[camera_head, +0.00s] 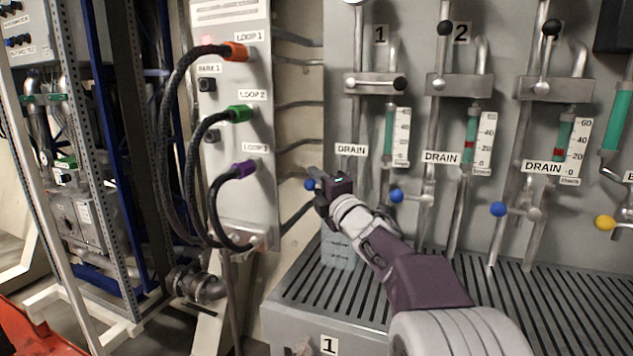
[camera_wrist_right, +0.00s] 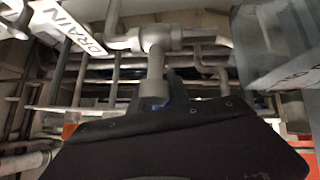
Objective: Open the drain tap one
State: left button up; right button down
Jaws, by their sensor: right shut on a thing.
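Drain tap one's blue knob (camera_head: 310,185) shows at the left edge of my right gripper (camera_head: 322,183), below the first DRAIN label (camera_head: 351,150). My right gripper is shut on the tap's handle. In the right wrist view, the tap's grey metal body (camera_wrist_right: 150,38) has a stem coming down to the dark jaws, and a little blue shows behind them. The jaws hide most of the handle. My left gripper is not in view.
A translucent container (camera_head: 340,250) stands on the slatted bench (camera_head: 300,282) below the tap. Other blue-knobbed drain taps (camera_head: 397,195) (camera_head: 498,209) are to the right. The panel with black hoses (camera_head: 230,120) stands at left.

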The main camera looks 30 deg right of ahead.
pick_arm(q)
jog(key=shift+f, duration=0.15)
pick_arm(e)
jog(key=shift+f, duration=0.25)
dwell(0.4)
